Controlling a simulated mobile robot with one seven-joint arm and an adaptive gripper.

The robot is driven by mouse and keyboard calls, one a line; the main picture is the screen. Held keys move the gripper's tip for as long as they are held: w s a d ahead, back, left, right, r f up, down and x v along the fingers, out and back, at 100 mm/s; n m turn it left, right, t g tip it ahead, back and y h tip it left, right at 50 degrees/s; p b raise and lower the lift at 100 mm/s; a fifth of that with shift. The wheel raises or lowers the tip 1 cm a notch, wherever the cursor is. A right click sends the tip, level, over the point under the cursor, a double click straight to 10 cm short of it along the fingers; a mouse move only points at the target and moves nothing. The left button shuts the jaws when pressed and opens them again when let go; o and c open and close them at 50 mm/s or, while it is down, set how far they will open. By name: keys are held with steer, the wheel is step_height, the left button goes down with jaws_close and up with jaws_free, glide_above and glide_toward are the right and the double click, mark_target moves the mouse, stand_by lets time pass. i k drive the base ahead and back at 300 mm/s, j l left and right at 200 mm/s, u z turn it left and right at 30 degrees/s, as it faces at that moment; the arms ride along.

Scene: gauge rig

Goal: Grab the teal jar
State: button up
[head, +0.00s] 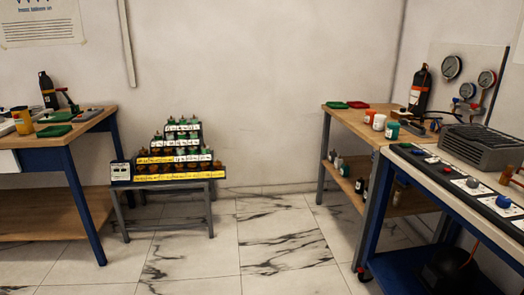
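A small teal jar (392,130) stands upright on the wooden top of the right-hand workbench (350,117), near its front edge. My gripper is not in view.
A black bottle with an orange label (419,90) and gauges (452,67) are behind the jars. A control bench (450,188) with a grey unit (485,143) stands in front at right. A stepped bottle rack (180,150) is left. The middle floor (280,240) is clear.

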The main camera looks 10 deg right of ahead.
mark_target(393, 128)
steer(key=i+z, duration=0.15)
steer(key=i, duration=0.35)
steer(key=i+j+z, duration=0.1)
steer(key=i, duration=0.35)
steer(key=i+j+z, duration=0.15)
steer(key=i, duration=0.3)
steer(key=i+j+z, duration=0.15)
steer(key=i+z, duration=0.2)
steer(key=i+j+z, duration=0.2)
steer(key=z, duration=0.2)
steer(key=i+j+z, duration=0.65)
steer(key=j+z, duration=0.15)
steer(key=j, duration=0.2)
steer(key=i+j+z, duration=0.2)
steer(key=j, duration=0.15)
steer(key=j+z, duration=0.25)
steer(key=j, duration=0.1)
